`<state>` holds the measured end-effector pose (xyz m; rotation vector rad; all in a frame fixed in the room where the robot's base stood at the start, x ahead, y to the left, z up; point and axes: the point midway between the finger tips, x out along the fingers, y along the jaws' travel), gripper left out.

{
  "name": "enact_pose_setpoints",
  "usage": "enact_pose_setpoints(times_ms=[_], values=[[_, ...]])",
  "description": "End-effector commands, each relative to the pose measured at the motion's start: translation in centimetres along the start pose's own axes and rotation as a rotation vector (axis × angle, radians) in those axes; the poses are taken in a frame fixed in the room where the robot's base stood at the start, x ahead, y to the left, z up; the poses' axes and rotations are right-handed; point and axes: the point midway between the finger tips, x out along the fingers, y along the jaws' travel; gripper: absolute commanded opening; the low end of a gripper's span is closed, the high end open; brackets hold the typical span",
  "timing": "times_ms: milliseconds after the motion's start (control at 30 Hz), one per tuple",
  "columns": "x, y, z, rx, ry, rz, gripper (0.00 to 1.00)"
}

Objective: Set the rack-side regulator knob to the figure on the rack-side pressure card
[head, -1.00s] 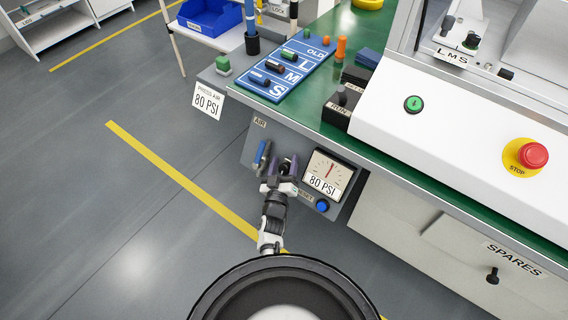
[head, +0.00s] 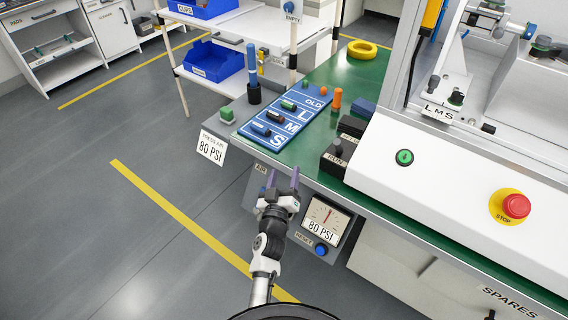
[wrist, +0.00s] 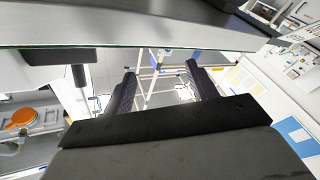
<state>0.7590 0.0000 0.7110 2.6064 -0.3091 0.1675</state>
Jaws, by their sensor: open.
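The pressure card (head: 211,147) at the bench's left end, on the side of the shelf rack, reads "PRESS AIR 80 PSI". Below the bench edge is a grey air panel with a round-needle gauge (head: 325,214); its needle points nearly straight up, and a plate under it reads "80 PSI". I cannot make out the regulator knob; my gripper and arm cover the panel's left part. My gripper (head: 282,180) is open and points up in front of the panel, near the bench edge. In the wrist view its spread fingers (wrist: 163,90) have nothing between them.
A blue reset button (head: 321,249) sits below the gauge. A shelf rack with blue bins (head: 213,62) stands behind. The floor at left is free.

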Motion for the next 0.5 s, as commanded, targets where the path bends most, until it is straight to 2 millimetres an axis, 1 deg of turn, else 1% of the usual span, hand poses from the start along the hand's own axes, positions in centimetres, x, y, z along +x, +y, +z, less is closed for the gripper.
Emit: enact_pose_setpoints(times_ms=[33, 200, 300, 500], values=[[0.2, 0.7, -0.9, 0.000, -0.001, 0.004, 0.57], [0.5, 1.3, -2.3, 0.000, -0.001, 0.002, 0.57], [0.5, 1.4, -2.6, 0.000, -0.001, 0.000, 0.57], [0.5, 1.4, -2.6, 0.000, 0.000, 0.000, 0.57]])
